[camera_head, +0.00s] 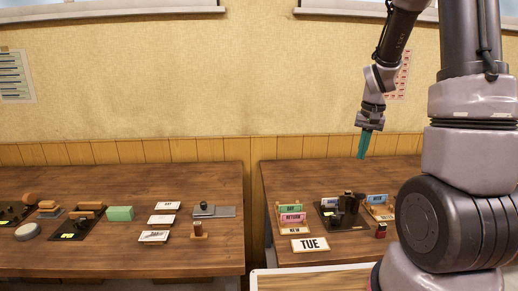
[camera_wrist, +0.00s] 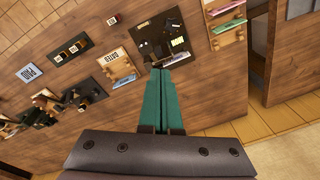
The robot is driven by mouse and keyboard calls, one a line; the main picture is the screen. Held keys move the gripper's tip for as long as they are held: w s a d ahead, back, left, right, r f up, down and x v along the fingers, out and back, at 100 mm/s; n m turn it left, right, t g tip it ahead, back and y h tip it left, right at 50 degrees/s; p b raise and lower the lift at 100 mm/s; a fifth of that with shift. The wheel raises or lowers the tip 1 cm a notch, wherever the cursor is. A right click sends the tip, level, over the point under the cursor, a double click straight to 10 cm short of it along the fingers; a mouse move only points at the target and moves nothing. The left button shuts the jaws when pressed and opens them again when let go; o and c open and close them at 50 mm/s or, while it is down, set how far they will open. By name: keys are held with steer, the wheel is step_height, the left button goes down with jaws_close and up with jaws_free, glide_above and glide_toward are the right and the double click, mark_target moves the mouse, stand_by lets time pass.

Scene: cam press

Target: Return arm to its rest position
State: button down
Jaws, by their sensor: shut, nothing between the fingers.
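My gripper (camera_head: 364,146) hangs in the air above the right table (camera_head: 300,174), its teal fingers pointing down. The fingers are together with nothing held between them. In the wrist view my gripper (camera_wrist: 162,68) shows its two teal fingers side by side, over the table top and clear of the items. My arm rises on the right of the head view and bends down to the gripper. Part of the right table is hidden behind my arm.
On the right table stand a rack of coloured cards (camera_head: 291,217), a black tray with dark pieces (camera_head: 342,212), a TUE sign (camera_head: 310,244) and a small red-and-black item (camera_head: 381,230). The left table (camera_head: 215,255) holds several blocks and cards. A gap separates the tables.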

steer(key=s+a+r+t, duration=0.2)
steer(key=s+a+r, duration=0.1)
steer(key=s+r, duration=0.3)
steer(key=s+a+r+n+t+y, duration=0.1)
steer(key=s+a+r+t, duration=0.1)
steer(key=s+a+r, duration=0.2)
steer(key=s+a+r+t, duration=0.2)
steer(key=s+a+r, duration=0.2)
steer(key=s+r, duration=0.4)
step_height(320, 180, up, 3)
steer(key=shift+s+r+y, duration=0.2)
steer(key=shift+s+y, duration=0.1)
steer(key=shift+s, duration=0.1)
